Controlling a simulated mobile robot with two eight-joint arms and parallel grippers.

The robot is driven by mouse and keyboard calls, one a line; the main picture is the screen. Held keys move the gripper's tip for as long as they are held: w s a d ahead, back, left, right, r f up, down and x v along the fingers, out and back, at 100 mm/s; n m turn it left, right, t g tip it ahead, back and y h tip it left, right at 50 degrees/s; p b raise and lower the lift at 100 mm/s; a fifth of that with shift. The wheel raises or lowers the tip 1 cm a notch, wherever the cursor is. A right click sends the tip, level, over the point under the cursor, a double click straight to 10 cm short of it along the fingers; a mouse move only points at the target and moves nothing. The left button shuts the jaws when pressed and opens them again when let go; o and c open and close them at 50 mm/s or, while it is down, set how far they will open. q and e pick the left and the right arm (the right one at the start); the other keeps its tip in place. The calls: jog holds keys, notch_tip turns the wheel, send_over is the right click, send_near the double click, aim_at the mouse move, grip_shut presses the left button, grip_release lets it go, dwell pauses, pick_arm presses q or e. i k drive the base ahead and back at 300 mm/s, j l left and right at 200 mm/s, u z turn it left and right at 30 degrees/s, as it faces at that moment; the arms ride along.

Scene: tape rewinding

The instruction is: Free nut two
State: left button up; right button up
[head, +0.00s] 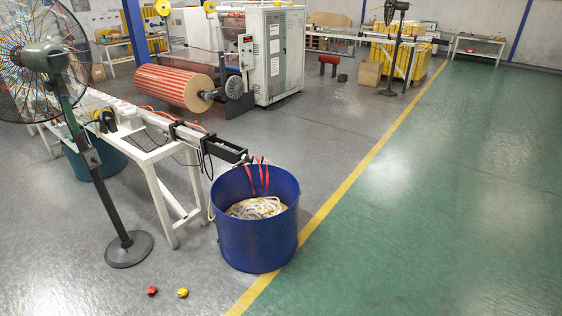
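I cannot pick out a part marked as nut two from this distance. A small red knob-like piece (152,290) and a small yellow one (183,293) lie apart on the grey floor at the lower left; I cannot tell if either is a nut. A large roll with red stripes (165,84) is mounted on the machine at the back, with a grey hub (207,94) at its right end; any nut there is too small to tell. Neither of my grippers is in view.
A blue drum (253,232) holding pale tape stands at the end of the white-legged bench (158,195). A fan on a stand (119,225) is at the left. The green floor (430,215) right of the yellow line is clear.

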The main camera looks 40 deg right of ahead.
aim_at(244, 156)
jog(key=z, duration=1.1)
jog(key=i+l, duration=0.3)
jog(key=i, duration=0.2)
jog(key=i+l, duration=0.3)
jog(key=i, duration=0.25)
jog(key=i+l, duration=0.35)
jog(key=i, duration=0.15)
jog(key=i+l+z, duration=0.1)
jog(key=i+l, duration=0.2)
jog(key=i, duration=0.25)
